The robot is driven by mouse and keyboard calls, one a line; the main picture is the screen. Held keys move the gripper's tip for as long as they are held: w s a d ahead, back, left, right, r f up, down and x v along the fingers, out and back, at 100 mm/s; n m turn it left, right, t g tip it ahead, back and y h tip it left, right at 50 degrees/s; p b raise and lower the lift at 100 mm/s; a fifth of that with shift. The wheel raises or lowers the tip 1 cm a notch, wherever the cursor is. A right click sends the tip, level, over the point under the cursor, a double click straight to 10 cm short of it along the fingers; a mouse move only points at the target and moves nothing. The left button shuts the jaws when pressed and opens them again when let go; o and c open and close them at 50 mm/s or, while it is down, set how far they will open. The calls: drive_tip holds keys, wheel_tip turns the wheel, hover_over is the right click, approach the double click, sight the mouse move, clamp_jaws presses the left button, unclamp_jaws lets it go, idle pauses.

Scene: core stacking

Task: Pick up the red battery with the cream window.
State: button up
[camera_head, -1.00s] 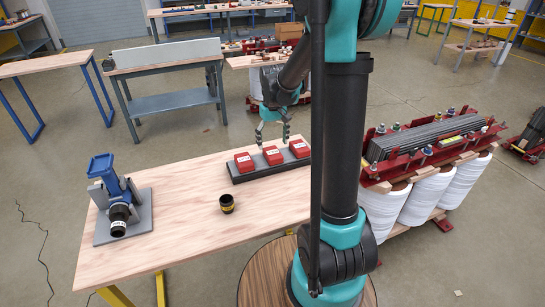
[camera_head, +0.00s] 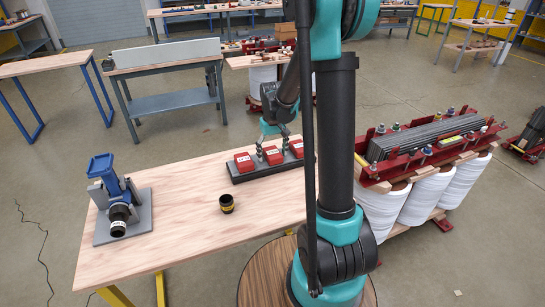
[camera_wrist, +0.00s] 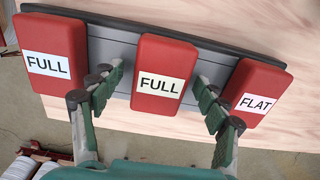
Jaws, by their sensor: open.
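Three red batteries stand in a row on a dark tray (camera_head: 255,174): left (camera_head: 242,163), middle (camera_head: 273,155) and right (camera_head: 297,148). In the wrist view, the left (camera_wrist: 50,40) and middle (camera_wrist: 163,50) batteries have pale windows reading FULL, and the right battery (camera_wrist: 255,90) has one reading FLAT. My gripper (camera_head: 273,146) is open over the middle battery. In the wrist view its fingers (camera_wrist: 160,88) lie on either side of that battery, with no clear contact.
A blue device on a grey base (camera_head: 140,222) stands at the table's left end. The wooden tabletop (camera_head: 185,235) is otherwise clear. A red-framed transformer with white coils (camera_head: 430,150) stands to the right.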

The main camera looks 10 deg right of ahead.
drive_tip(key=shift+f, duration=0.2)
idle(0.4)
drive_tip(key=c, duration=1.5)
drive_tip(key=shift+c, duration=0.2)
